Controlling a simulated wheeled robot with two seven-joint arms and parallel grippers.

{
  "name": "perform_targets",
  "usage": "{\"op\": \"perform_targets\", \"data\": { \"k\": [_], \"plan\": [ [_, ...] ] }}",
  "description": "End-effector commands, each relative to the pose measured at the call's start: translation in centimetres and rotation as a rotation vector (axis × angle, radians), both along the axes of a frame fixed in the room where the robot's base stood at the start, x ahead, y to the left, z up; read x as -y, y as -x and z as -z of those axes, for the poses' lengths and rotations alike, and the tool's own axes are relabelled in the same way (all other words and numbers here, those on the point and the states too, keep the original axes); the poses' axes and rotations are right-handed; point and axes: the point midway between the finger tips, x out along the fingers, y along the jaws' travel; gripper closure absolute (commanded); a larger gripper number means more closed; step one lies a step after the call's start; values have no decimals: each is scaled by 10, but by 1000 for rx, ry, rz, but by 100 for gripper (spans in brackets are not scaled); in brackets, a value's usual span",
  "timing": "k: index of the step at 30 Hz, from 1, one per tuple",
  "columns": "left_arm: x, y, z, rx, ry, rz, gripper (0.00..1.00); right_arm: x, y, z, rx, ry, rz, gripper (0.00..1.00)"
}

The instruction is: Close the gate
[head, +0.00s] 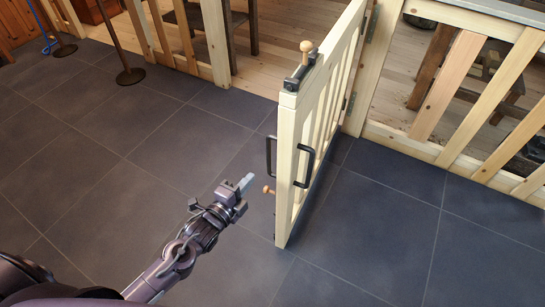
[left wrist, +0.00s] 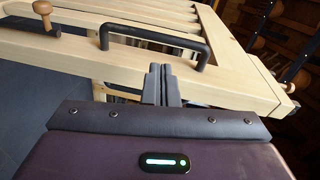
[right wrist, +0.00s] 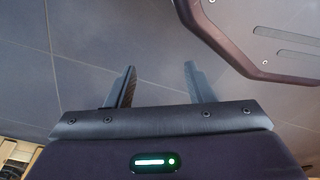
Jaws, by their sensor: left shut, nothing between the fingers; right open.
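The slatted pale wood gate (head: 287,135) stands open, swung out over the dark tiles from its hinge post (head: 375,65). Black handles (head: 306,168) are on both faces, with a wooden knob (head: 268,190) low on the left side. A black latch (head: 299,76) with another knob (head: 306,46) is on top. My left gripper (head: 247,181) is shut and empty, left of the gate's free end and apparently apart from it. In the left wrist view its fingertips (left wrist: 161,68) overlap the gate rail (left wrist: 75,55), below a black handle (left wrist: 150,36). My right gripper (right wrist: 160,70) is open and empty over tiles.
The fence continues right of the hinge post with slanted slats (head: 490,100). The other post (head: 214,45) stands across the opening. Thin stands with round bases (head: 131,76) are at upper left. Wooden furniture stands behind the fence. The tiled floor (head: 100,150) left of the gate is clear.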

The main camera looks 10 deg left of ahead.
Motion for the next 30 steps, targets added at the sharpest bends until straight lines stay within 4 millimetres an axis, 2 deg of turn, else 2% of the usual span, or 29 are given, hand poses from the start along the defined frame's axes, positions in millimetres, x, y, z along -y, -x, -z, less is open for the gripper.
{"op": "perform_targets", "data": {
  "k": [1,3,6,11,21,25,30],
  "plan": [
    [6,-2,-15,58,-30,22,100,0,-4,3,3,-1,1,52],
    [11,-3,-32,109,-59,38,100,-1,-6,2,3,0,1,52],
    [15,-6,-42,138,-76,45,100,-1,-8,0,4,0,1,52],
    [21,-27,-44,142,-75,43,100,-1,-9,-1,5,0,2,52],
    [40,-82,-42,136,-73,43,100,-2,-13,-2,5,0,2,52],
    [44,-93,-42,134,-74,44,100,-3,-14,-3,7,-1,2,52],
    [46,-98,-41,134,-75,45,100,-3,-16,-4,9,-2,2,52]
  ]
}}
